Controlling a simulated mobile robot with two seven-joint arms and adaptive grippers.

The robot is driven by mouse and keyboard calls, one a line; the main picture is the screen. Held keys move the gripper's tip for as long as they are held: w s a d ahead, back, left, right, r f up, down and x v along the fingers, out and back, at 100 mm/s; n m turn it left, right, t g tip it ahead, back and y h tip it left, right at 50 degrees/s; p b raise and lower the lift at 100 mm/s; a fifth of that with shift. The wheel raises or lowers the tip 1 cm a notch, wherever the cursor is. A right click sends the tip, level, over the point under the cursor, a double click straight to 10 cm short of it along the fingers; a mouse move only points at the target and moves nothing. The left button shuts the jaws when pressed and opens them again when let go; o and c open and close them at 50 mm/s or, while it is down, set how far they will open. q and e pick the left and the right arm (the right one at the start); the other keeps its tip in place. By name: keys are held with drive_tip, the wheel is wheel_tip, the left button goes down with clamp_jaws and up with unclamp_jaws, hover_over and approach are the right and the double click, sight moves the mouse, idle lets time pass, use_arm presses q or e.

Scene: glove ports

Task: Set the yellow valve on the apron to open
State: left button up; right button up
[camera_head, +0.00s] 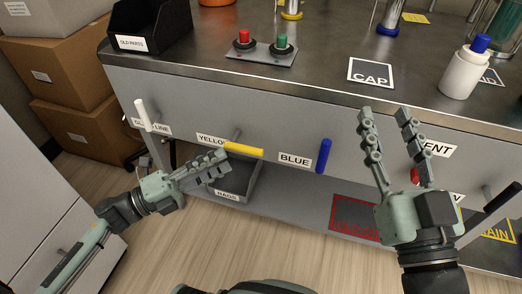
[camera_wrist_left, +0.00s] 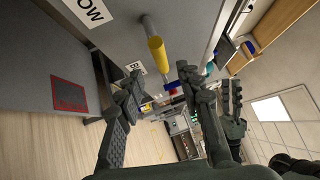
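The yellow valve (camera_head: 244,149) has a lever handle on a short stem out of the grey apron, beside a partly hidden YELLOW label (camera_head: 211,139). In the head view its handle lies nearly level, its free end to the right. My left gripper (camera_head: 222,158) is at the handle's left end, below the label. In the left wrist view the yellow handle (camera_wrist_left: 157,55) shows ahead, roughly between the spread fingertips (camera_wrist_left: 160,80); I cannot tell whether they touch it. My right gripper (camera_head: 385,112) is open and empty in front of the bench at the right.
A blue handle (camera_head: 324,156) hangs upright right of the yellow one. A white handle (camera_head: 142,113) is to the left and a black one (camera_head: 503,196) far right. A grey bin (camera_head: 240,190) stands below. The bench edge (camera_head: 290,88) runs above.

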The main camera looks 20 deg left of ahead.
sight(248, 150)
use_arm(q)
drive_tip(key=x, duration=0.7)
drive_tip(key=shift+w+d, duration=0.1)
drive_tip(key=shift+d, duration=0.3)
clamp_jaws()
